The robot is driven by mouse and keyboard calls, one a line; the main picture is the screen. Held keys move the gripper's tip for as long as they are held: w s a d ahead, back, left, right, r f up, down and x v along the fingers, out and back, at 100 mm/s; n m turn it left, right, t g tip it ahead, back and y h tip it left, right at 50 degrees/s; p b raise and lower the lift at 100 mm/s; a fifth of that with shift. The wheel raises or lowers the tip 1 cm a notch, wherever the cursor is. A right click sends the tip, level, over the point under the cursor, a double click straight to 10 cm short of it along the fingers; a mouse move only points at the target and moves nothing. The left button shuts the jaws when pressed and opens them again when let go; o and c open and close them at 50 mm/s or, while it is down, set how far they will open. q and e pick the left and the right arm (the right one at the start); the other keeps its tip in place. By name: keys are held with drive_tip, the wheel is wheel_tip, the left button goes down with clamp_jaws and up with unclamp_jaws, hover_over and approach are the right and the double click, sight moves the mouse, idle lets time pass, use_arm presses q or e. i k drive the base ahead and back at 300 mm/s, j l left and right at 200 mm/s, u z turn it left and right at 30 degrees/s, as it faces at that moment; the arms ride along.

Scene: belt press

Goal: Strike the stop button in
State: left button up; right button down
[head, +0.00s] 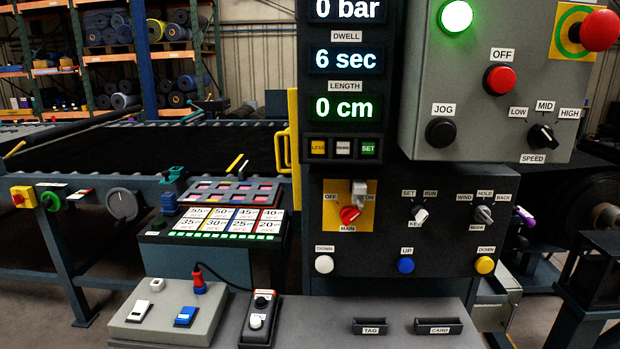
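A large red mushroom-head button (599,31) stands out from a yellow plate with a green ring at the upper right of the grey control box. A smaller red button (501,80) under an OFF label sits left of it and lower on the same box. No label reading stop is visible. Neither of my grippers is in view.
The grey box also carries a lit green lamp (456,16), a black JOG button (441,132) and a speed knob (542,136). Below is a dark panel with a red main switch (350,214). A yellow handle (294,148) stands left of the display column.

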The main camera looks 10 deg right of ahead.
sight(598, 32)
drive_tip(key=z, duration=1.55)
